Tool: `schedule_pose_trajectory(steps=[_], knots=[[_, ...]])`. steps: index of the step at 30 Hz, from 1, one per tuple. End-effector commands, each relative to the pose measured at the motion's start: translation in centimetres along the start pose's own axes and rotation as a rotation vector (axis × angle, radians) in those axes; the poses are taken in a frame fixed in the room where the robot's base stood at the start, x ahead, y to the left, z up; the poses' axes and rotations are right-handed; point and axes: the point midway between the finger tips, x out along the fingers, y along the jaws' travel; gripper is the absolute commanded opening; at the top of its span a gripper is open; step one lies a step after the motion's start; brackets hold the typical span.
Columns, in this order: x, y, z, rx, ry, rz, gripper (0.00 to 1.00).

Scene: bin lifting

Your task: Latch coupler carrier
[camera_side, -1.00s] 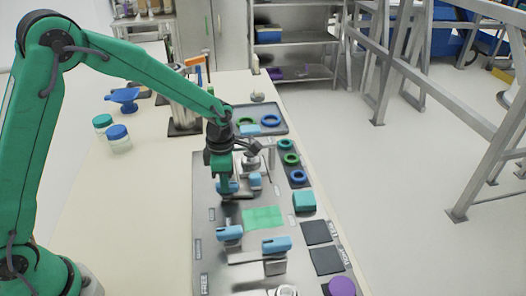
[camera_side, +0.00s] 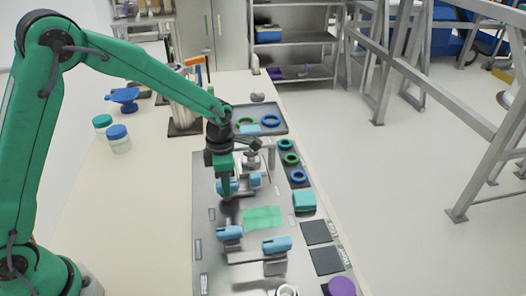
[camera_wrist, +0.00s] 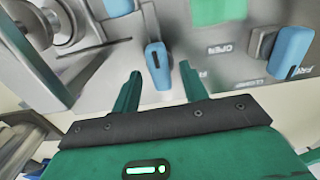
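The metal coupler board (camera_side: 204,270) carries several blue lever handles. My gripper (camera_side: 226,192) is pointed down at the rear left blue handle (camera_side: 233,187), overlapping it in the side view. In the wrist view my gripper (camera_wrist: 159,72) has its two green fingers apart, with a blue handle (camera_wrist: 157,62) in line with the gap between them. Nothing is clamped; whether a finger touches the handle cannot be told. Another blue handle (camera_side: 255,180) stands just to the right. Two more, left front (camera_side: 230,233) and right front (camera_side: 276,245), stand nearer the camera, beyond a green patch (camera_side: 263,218).
A dark tray (camera_side: 281,128) with rings lies behind the board. Rings (camera_side: 290,159), a teal block (camera_side: 304,202), black squares (camera_side: 326,261) and a purple knob (camera_side: 341,286) line the right side. Jars (camera_side: 118,138) stand at left. The table's left front is clear.

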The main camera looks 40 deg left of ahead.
Motion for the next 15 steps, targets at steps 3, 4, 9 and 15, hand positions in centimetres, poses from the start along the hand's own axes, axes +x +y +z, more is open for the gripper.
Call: schedule_pose_trajectory(steps=[3,4,9,15], knots=[[0.0,0.0,0.0,0.001,0.0,0.0,0.44],[0.0,0.0,0.0,0.001,0.0,0.0,0.44],[-0.3,0.0,0.0,0.002,-0.001,0.0,0.44],[-2.0,0.0,0.1,0.002,-0.003,0.002,0.44]])
